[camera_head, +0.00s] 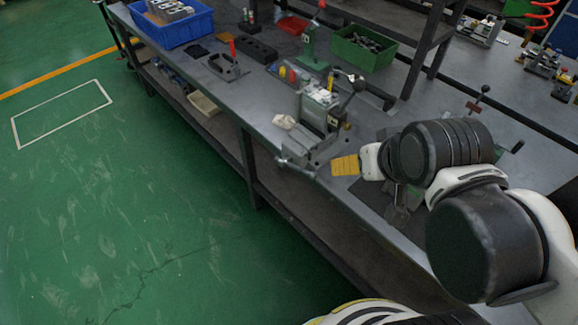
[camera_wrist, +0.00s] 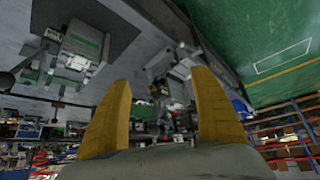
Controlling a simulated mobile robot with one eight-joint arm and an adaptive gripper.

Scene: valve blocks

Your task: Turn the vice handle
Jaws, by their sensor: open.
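A grey vice (camera_head: 316,148) is at the front edge of the bench in the head view. Its bar-like handle (camera_head: 297,166) sticks out past the bench edge toward the floor side. My gripper (camera_head: 334,166), with yellow fingers, is just right of the vice handle, at about the height of the bench edge; I cannot tell whether it touches it. In the wrist view, my two yellow fingers (camera_wrist: 161,76) are spread wide with nothing held. Grey metal hardware (camera_wrist: 172,68) shows beyond and between the fingertips; which part is the handle is unclear there.
A fixture with a black ball lever (camera_head: 350,103) stands right behind the vice. A green press (camera_head: 310,48), a green bin (camera_head: 363,47) and a blue crate (camera_head: 172,28) stand farther along the bench. The green floor (camera_head: 130,200) left of the bench is clear.

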